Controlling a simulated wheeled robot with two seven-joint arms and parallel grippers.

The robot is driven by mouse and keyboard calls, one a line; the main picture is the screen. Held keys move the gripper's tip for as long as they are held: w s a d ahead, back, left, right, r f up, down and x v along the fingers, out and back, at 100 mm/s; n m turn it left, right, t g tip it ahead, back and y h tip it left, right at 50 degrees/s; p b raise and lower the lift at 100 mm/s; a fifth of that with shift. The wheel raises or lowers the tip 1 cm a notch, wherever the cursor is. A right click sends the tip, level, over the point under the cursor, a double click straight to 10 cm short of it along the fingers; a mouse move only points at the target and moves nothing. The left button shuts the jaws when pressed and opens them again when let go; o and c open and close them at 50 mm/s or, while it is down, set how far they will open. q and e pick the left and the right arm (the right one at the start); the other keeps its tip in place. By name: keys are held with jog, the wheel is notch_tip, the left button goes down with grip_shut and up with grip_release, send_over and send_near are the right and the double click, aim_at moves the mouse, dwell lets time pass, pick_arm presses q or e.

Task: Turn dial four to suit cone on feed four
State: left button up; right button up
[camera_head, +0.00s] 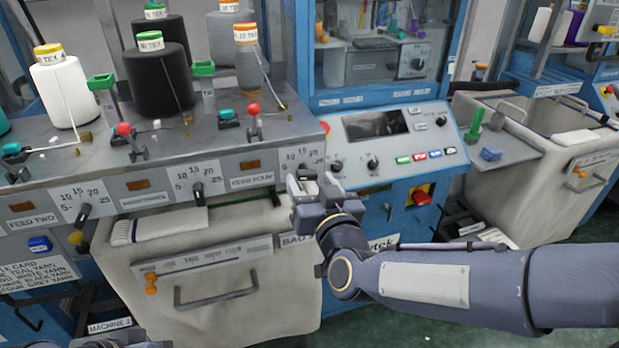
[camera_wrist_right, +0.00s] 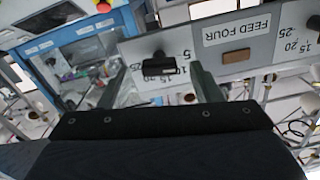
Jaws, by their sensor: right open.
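The grey cone (camera_head: 249,66) with an orange top band stands on the bench top above the feed four panel; its band seems to read 20 TEX. Dial four's plate (camera_head: 296,158) shows just behind my right gripper (camera_head: 311,182), which hides most of the dial. In the right wrist view, upside down, dial four's black knob (camera_wrist_right: 156,66) lies between the two open fingers of the gripper (camera_wrist_right: 160,78). I cannot tell whether they touch it, nor its exact setting. The FEED FOUR label (camera_wrist_right: 236,28) is beside it.
Dials two (camera_head: 84,212) and three (camera_head: 199,192) sit along the same panel. A white cone (camera_head: 63,92) and black cones (camera_head: 158,80) stand on the bench. Below is a pale bin (camera_head: 220,310); a blue control console (camera_head: 395,140) stands to the right.

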jog(key=shift+x, duration=0.85)
jog(key=c, duration=1)
jog(key=shift+f+m+b, duration=0.15)
jog(key=shift+m+b, duration=0.55)
jog(key=shift+b, duration=0.2)
jog(key=shift+m+b, duration=2.6)
jog(key=shift+m, duration=0.6)
jog(key=o, duration=1)
